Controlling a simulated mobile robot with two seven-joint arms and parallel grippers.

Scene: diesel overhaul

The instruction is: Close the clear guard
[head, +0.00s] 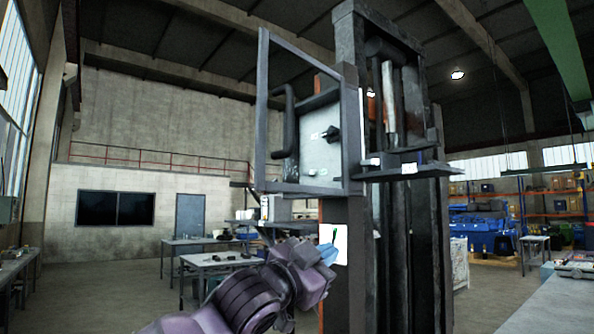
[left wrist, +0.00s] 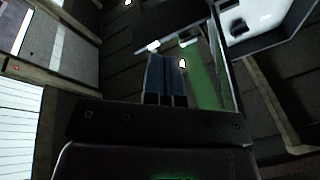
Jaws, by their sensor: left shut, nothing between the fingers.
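The clear guard (head: 262,110) is a see-through panel in a grey frame at the upper middle of the head view. It stands swung out to the left of the dark press column, so it is open. Its black upright handle (head: 283,122) is near the frame's left edge. My left gripper (head: 328,252) is below the guard, apart from the handle, with its blue fingers together and empty. In the left wrist view the closed fingers (left wrist: 167,78) point upward in the picture. My right gripper is not in view.
The tall press (head: 408,240) stands right of the guard, with a metal ram (head: 388,95) above a small ledge. Work tables (head: 215,260) stand further back on the left.

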